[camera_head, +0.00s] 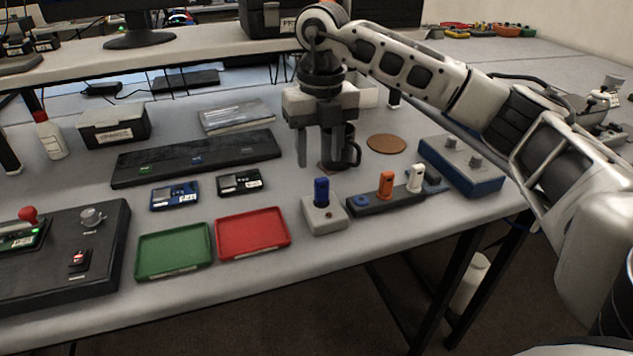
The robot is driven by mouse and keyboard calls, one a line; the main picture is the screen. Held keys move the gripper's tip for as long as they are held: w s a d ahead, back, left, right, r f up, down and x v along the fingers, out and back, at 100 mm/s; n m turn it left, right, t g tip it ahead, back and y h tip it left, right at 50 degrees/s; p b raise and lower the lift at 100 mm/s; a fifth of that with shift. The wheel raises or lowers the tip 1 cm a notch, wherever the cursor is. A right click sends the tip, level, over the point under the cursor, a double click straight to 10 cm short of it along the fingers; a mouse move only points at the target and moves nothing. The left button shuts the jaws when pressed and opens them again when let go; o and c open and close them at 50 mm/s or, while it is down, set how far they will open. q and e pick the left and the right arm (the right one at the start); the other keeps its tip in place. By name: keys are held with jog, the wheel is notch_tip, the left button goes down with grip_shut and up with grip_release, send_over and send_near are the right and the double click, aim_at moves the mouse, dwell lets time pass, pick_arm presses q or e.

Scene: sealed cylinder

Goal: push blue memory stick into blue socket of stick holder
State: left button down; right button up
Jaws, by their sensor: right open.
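The blue memory stick (321,190) stands upright in a small pale box (325,217) near the front of the table. The stick holder (395,201) is a dark block just right of that box. Its blue socket (361,202) is at the left end and looks empty. An orange stick (386,184) and a white stick (415,178) stand upright further right in the holder. My right gripper (319,158) points down with its fingers apart and nothing between them visibly held. It appears above and behind the blue stick, apart from it. My left gripper is not in view.
A dark mug (351,152) stands close behind the right gripper, partly hidden. A round brown coaster (386,144) and a blue-grey box with knobs (461,165) are to the right. Red (253,233) and green (174,251) trays lie left of the pale box.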

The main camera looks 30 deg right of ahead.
aim_at(322, 179)
jog(key=shift+d+r, duration=0.3)
jog(key=shift+d, duration=0.1)
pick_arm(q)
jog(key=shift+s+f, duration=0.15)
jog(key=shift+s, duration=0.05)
pick_arm(e)
jog(key=shift+f+b, duration=0.55)
jog(key=shift+f, duration=0.1)
notch_tip(322, 179, down, 6)
jog(key=b, duration=0.4)
jog(key=shift+r, duration=0.1)
jog(key=shift+f+b, duration=0.6)
jog(key=shift+f, duration=0.1)
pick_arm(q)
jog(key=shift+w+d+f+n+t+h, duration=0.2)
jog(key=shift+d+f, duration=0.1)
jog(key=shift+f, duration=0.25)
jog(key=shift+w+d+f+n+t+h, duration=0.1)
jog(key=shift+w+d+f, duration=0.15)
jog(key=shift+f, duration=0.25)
pick_arm(e)
jog(key=shift+f, duration=0.3)
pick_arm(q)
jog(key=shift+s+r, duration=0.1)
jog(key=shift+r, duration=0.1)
pick_arm(e)
jog(key=shift+a, duration=0.1)
